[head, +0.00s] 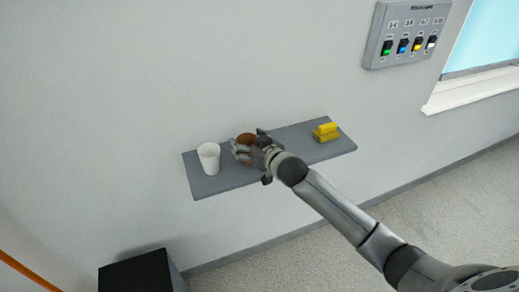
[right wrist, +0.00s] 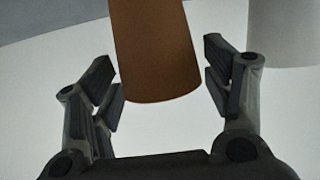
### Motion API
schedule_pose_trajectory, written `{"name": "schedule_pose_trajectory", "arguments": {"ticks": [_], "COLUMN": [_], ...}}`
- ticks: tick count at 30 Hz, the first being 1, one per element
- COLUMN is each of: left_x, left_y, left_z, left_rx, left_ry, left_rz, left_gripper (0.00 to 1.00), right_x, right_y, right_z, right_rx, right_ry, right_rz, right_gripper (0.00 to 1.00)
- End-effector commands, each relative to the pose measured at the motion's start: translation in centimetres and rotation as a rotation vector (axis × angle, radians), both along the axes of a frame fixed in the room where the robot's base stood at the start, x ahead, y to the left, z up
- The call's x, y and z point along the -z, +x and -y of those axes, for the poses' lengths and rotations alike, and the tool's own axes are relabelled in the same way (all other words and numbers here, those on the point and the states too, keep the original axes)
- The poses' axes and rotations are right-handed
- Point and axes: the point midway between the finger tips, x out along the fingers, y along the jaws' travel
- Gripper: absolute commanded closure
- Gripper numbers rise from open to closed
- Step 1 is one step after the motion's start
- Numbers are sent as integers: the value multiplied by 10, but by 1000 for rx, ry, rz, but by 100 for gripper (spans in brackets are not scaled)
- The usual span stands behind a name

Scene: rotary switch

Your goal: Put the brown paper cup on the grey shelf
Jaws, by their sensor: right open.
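The brown paper cup (head: 246,138) is at the middle of the grey shelf (head: 215,182), partly hidden by my right gripper (head: 249,143). In the right wrist view the brown cup (right wrist: 155,50) is between the two open fingers of my right gripper (right wrist: 160,80), with a gap on each side. The cup's far end is cut off at the top of that view. Whether the cup stands on the shelf or just above it cannot be told. My left gripper is not in view.
A white cup (head: 209,158) stands on the shelf left of the brown cup; it also shows in the right wrist view (right wrist: 285,32). A yellow object (head: 326,132) lies at the shelf's right end. A switch panel (head: 408,32) is on the wall above. A black box (head: 138,274) is below.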

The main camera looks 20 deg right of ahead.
Motion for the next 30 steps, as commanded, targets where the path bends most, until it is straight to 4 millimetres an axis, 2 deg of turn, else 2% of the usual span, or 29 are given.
{"name": "schedule_pose_trajectory", "arguments": {"ticks": [12,18,24,30], "left_x": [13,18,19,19], "left_y": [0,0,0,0], "left_z": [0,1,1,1], "left_rx": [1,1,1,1], "left_ry": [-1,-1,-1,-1], "left_rz": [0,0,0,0], "left_gripper": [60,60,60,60], "right_x": [-18,-27,-32,-33], "right_y": [-65,-91,-103,-104], "right_z": [14,19,21,22], "right_rx": [0,0,0,0], "right_ry": [-1,0,0,0], "right_rz": [0,0,0,1], "right_gripper": [28,28,28,28]}}
